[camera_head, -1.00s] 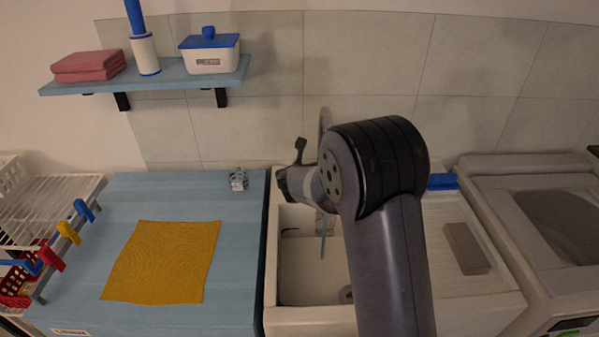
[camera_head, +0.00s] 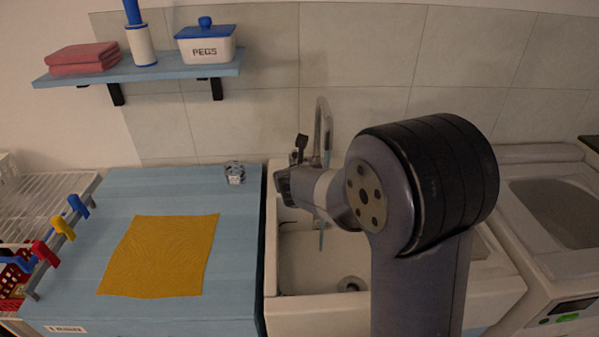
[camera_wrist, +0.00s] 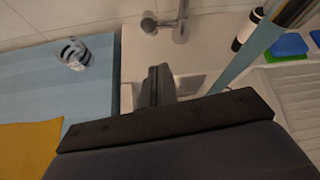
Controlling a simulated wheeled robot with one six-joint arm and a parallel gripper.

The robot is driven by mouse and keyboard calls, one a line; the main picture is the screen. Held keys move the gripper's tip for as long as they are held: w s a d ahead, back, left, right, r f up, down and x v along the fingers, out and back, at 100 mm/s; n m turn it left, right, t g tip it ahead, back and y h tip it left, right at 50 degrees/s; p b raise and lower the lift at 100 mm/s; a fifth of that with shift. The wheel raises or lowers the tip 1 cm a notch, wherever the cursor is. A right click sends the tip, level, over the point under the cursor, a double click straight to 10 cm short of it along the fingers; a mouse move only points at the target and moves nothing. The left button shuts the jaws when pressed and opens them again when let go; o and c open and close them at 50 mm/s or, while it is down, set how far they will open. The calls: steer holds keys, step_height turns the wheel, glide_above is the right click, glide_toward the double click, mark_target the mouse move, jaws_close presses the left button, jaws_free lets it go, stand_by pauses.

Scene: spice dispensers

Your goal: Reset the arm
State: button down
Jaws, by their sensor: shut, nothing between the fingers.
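My arm (camera_head: 420,190) rises in front of the sink in the head view, with its wrist end pointing left over the sink's left rim. My gripper (camera_wrist: 158,72) shows in the wrist view with its two dark fingers together, shut and empty. It is above the sink edge, apart from any object. In the head view the fingers cannot be made out clearly.
The sink (camera_head: 300,262) has a tall tap (camera_head: 322,125) behind my wrist. On the blue counter left of it are a small glass (camera_head: 235,173) and a yellow cloth (camera_head: 158,255). A shelf (camera_head: 140,72) hangs above. A rack stands far left.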

steer(key=shift+s+r, duration=0.35)
steer(key=shift+s, duration=0.05)
